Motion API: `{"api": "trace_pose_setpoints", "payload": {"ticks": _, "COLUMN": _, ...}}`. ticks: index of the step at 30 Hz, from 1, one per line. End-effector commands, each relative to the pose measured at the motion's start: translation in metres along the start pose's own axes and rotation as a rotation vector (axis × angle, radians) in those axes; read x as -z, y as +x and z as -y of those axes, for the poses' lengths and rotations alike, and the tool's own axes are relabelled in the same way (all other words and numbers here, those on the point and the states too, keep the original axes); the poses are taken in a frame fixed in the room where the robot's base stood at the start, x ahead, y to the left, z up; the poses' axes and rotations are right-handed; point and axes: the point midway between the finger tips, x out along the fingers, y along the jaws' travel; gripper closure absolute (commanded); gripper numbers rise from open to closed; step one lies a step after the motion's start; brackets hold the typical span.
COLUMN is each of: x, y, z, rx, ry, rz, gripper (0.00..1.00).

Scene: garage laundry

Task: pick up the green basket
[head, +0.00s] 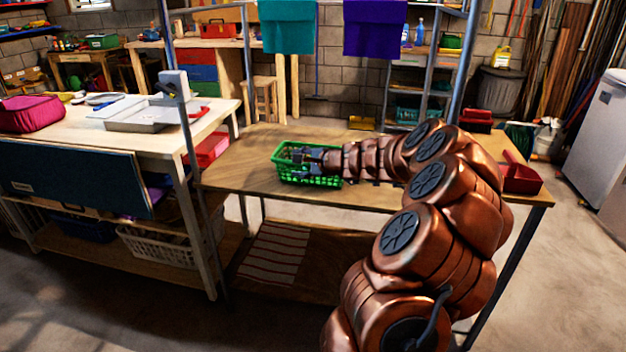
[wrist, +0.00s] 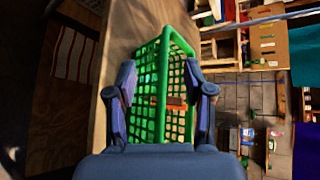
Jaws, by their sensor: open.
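The green basket (head: 310,179) sits on the wooden table near its left end in the head view. It has lattice sides, and its rim and a bar show in the wrist view (wrist: 162,92). My gripper (head: 305,156) is at the basket, with its fingers over the basket's near part. In the wrist view my gripper (wrist: 163,95) is open, with one finger on each side of the basket's bar. I cannot tell whether the fingers touch the basket. Something orange shows through the lattice.
The wooden table (head: 245,165) has a red dustpan-like tray (head: 520,177) at its right end. A metal post (head: 187,150) stands just left of the table. Teal (head: 287,25) and purple (head: 374,28) towels hang above. A workbench (head: 150,140) with a grey tray stands at left.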

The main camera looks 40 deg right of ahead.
Motion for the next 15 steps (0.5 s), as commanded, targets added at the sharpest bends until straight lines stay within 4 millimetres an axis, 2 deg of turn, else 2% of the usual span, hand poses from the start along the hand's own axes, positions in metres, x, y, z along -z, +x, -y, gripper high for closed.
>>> {"api": "trace_pose_setpoints", "payload": {"ticks": 1, "x": 0.024, "y": 0.0, "z": -0.006, "rx": 0.014, "ry": 0.036, "rz": -0.035, "gripper": 0.48}}
{"api": "trace_pose_setpoints", "payload": {"ticks": 3, "x": 0.043, "y": -0.002, "z": -0.008, "rx": 0.028, "ry": 0.069, "rz": -0.065, "gripper": 0.48}}
{"api": "trace_pose_setpoints", "payload": {"ticks": 5, "x": 0.053, "y": -0.002, "z": -0.009, "rx": 0.034, "ry": 0.084, "rz": -0.08, "gripper": 0.48}}
{"api": "trace_pose_setpoints", "payload": {"ticks": 8, "x": 0.059, "y": 0.002, "z": -0.009, "rx": 0.038, "ry": 0.094, "rz": -0.089, "gripper": 0.48}}
{"api": "trace_pose_setpoints", "payload": {"ticks": 15, "x": 0.059, "y": 0.021, "z": -0.006, "rx": 0.039, "ry": 0.091, "rz": -0.088, "gripper": 0.48}}
